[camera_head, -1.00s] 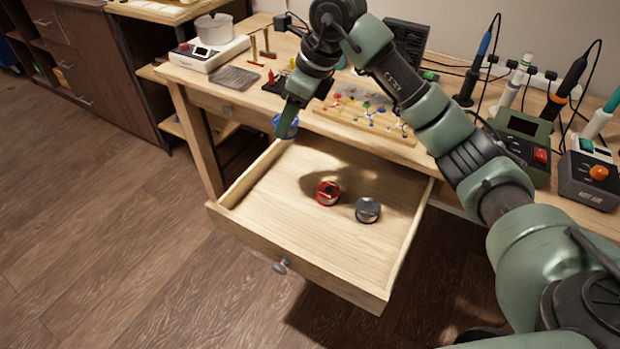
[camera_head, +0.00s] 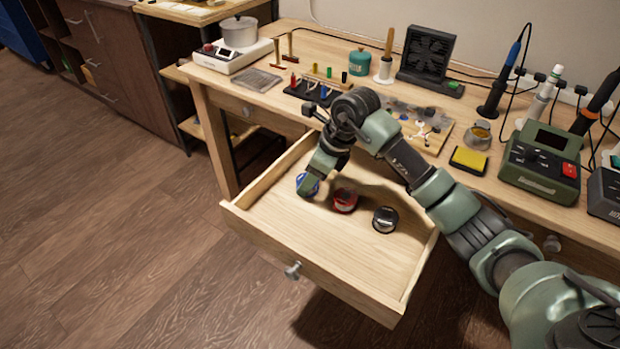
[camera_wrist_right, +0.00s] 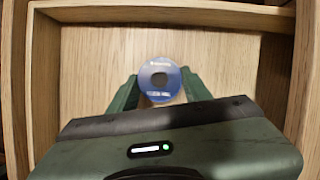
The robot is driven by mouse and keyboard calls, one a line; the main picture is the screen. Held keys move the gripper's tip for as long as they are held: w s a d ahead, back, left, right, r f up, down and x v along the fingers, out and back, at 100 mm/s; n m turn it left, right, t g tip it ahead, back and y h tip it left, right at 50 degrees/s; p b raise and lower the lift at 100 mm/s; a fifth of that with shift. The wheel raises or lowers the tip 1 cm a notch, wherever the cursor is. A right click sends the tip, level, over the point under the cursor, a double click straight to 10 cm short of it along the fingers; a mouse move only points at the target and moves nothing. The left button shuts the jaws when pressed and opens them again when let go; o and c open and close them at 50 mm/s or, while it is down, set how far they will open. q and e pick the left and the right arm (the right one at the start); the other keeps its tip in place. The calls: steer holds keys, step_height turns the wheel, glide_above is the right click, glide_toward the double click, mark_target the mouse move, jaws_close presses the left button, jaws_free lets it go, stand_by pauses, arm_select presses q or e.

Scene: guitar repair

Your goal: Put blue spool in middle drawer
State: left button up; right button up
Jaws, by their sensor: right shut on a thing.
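The blue spool (camera_head: 308,184) is in my right gripper (camera_head: 306,186), inside the open drawer (camera_head: 300,238) near its left side. In the right wrist view the spool (camera_wrist_right: 160,80) sits between the two green fingers of the gripper (camera_wrist_right: 160,92), over the drawer's wooden floor. Whether the spool touches the floor I cannot tell. A red spool (camera_head: 344,200) and a dark grey spool (camera_head: 385,219) rest on the drawer floor to the right of it. My left gripper is not in view.
The workbench (camera_head: 290,42) stands behind the drawer. It carries a hot plate with a pot (camera_head: 238,32), a black fan unit (camera_head: 428,55), a yellow sponge (camera_head: 468,160) and a green soldering station (camera_head: 541,165). The front of the drawer floor is bare.

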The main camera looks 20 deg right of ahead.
steer(key=o, duration=1.4)
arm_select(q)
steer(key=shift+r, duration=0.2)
arm_select(e)
steer(key=shift+r, duration=0.1)
steer(key=shift+r, duration=0.25)
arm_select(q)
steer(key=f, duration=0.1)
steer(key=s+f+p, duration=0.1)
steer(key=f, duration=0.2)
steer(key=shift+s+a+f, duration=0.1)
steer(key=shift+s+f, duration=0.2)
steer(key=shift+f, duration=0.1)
arm_select(e)
steer(key=v, duration=1.1)
steer(key=shift+s+r, duration=0.15)
steer(key=shift+r, duration=0.1)
